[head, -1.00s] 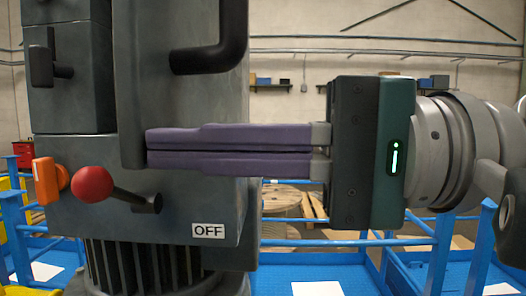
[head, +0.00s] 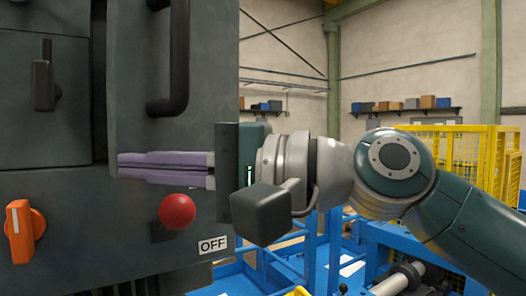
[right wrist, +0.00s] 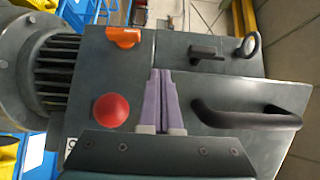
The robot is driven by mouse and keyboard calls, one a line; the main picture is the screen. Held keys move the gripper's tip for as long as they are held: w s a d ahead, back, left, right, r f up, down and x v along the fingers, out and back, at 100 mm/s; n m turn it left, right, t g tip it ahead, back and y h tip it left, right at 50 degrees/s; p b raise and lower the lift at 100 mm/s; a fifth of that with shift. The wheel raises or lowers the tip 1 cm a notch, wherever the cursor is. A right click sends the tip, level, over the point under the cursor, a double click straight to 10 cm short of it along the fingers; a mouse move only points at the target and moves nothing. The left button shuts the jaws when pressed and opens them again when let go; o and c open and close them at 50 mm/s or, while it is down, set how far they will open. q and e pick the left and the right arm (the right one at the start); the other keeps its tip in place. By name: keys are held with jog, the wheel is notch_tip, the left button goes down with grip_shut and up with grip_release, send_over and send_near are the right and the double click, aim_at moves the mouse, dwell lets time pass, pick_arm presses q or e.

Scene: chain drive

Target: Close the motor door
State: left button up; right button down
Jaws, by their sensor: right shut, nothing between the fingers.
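The motor door (head: 213,60) is a grey panel with a black bar handle (head: 180,58) on the upper grey motor housing. A dark gap shows along its left edge in the head view, so it looks not flush. My right gripper (head: 120,167) is shut and empty, its purple fingers pointing left across the door's lower edge. In the right wrist view the fingers (right wrist: 160,75) lie between the door's handle (right wrist: 245,118) and a red ball knob (right wrist: 111,109). I cannot tell whether they touch the door. My left gripper is out of view.
The red knob (head: 177,211) sits just below the fingers, near an OFF label (head: 213,244). An orange switch (head: 20,230) is at the lower left. Blue railings and a yellow cage (head: 465,160) stand behind my right arm.

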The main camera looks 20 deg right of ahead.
jog(key=shift+w+d+b+x, duration=0.1)
jog(key=shift+w+b+x, duration=0.05)
jog(key=shift+x, duration=0.95)
jog(key=shift+w+d+b+x, duration=0.15)
jog(key=shift+w+x, duration=0.05)
jog(key=shift+x, duration=0.9)
